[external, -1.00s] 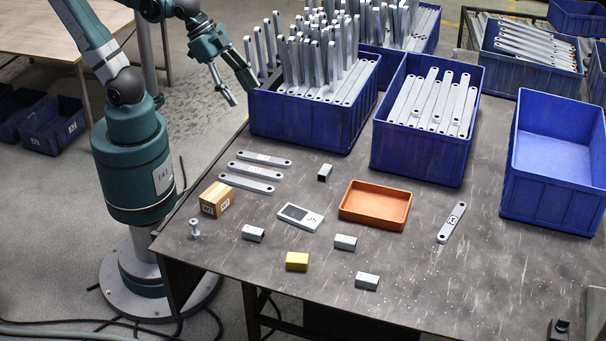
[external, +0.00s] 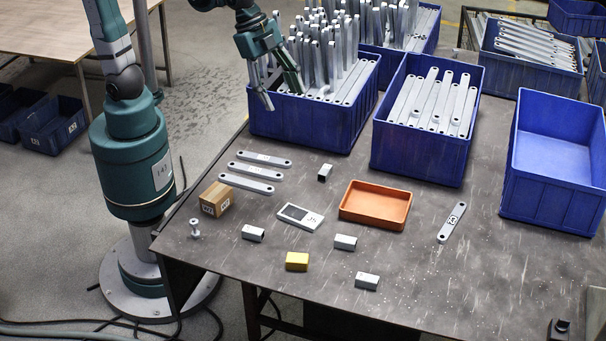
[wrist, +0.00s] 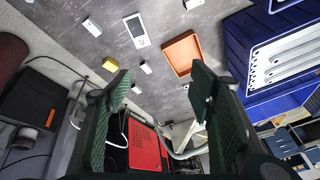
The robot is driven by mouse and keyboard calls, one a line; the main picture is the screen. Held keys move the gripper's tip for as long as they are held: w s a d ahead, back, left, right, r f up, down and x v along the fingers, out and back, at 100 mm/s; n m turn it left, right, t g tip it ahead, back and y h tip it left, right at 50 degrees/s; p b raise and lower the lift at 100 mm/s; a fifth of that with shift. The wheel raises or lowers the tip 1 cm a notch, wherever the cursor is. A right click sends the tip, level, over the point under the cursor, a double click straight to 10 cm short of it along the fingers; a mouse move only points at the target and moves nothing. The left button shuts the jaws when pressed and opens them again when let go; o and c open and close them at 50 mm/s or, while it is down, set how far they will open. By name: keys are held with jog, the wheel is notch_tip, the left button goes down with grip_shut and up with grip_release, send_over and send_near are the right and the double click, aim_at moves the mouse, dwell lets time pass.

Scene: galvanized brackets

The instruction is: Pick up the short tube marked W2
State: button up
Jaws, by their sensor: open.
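Several short grey tubes lie apart on the table. In the external view one is behind the orange tray's left side (external: 325,172), one is left of the meter (external: 253,233), one is in front of the tray (external: 345,242), and one is nearest the front edge (external: 367,281). Their marks are too small to read, so I cannot tell which is W2. My gripper (external: 284,97) is open and empty, high up, seen in front of the back left blue bin. In the wrist view its two fingers (wrist: 160,78) stand wide apart, with tubes (wrist: 146,67) beyond them.
An orange tray (external: 375,219), a white meter (external: 300,217), a yellow block (external: 297,262), a cardboard box (external: 216,205) and a bolt (external: 195,232) stand around the tubes. Flat brackets (external: 248,186) lie at left. Tall blue bins (external: 420,161) line the back. The front right table is mostly clear.

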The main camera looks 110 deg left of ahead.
jog(key=w+d+f+m+g+p, duration=0.1)
jog(key=w+d+m, duration=0.15)
jog(key=w, duration=0.35)
jog(key=w+d+f+m, duration=0.1)
jog(key=w+d, duration=0.2)
jog(key=w, duration=0.2)
jog(key=m+g+p, duration=0.4)
jog(key=m, duration=0.4)
send_over(368, 277)
jog(key=shift+y, duration=0.3)
jog(key=f, duration=2.4)
jog(key=shift+a, duration=0.3)
jog(key=shift+d+f+m, duration=0.25)
jog(key=shift+f, duration=0.15)
jog(key=shift+f, duration=0.15)
jog(key=shift+f, duration=1.15)
jog(key=shift+f, duration=0.15)
